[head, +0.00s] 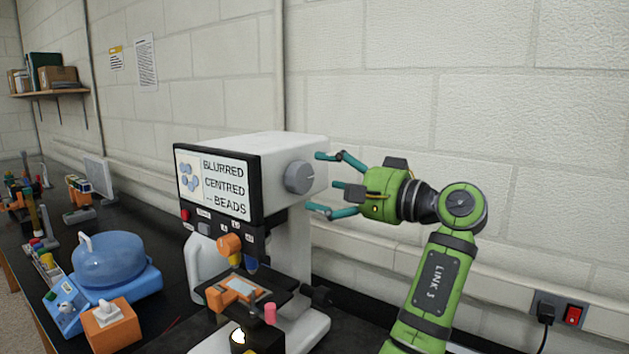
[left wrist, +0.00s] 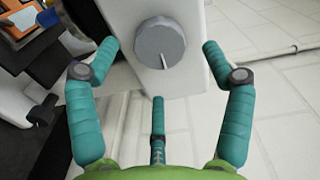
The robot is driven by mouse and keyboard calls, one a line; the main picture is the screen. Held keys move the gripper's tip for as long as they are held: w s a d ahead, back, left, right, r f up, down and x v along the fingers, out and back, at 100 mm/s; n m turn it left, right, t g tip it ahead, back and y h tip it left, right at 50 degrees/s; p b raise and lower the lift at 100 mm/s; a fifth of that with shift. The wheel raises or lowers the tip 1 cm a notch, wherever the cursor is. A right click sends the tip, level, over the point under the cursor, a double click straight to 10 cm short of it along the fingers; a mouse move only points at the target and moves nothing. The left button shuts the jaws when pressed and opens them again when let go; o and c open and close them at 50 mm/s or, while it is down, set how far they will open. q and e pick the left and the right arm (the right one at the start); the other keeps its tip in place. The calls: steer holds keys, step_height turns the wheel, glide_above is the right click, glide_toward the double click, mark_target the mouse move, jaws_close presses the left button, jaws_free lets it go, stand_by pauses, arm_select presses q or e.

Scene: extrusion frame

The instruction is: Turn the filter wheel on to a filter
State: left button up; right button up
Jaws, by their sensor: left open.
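A white microscope (head: 270,145) stands on the black bench. Its screen (head: 218,184) shows blue round shapes and reads "BLURRED CENTRED -- BEADS". A round grey knob, which looks like the filter wheel (head: 300,177), sits on its right side. My left gripper (head: 318,182), green with three teal fingers, is open and empty. It faces the wheel from the right, with its fingertips spread and a gap to the knob. Any filter marks on the wheel cannot be made out.
Below the screen are a stage (head: 240,289) with an orange holder and an orange knob (head: 229,243). A blue domed device (head: 110,262) and an orange tissue box (head: 110,322) stand to the left. A wall socket (head: 558,310) is at right. The wall runs close behind.

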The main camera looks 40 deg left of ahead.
arm_select(q)
steer(key=d, duration=0.8)
steer(key=shift+w+d, duration=0.35)
steer(key=shift+w, duration=0.1)
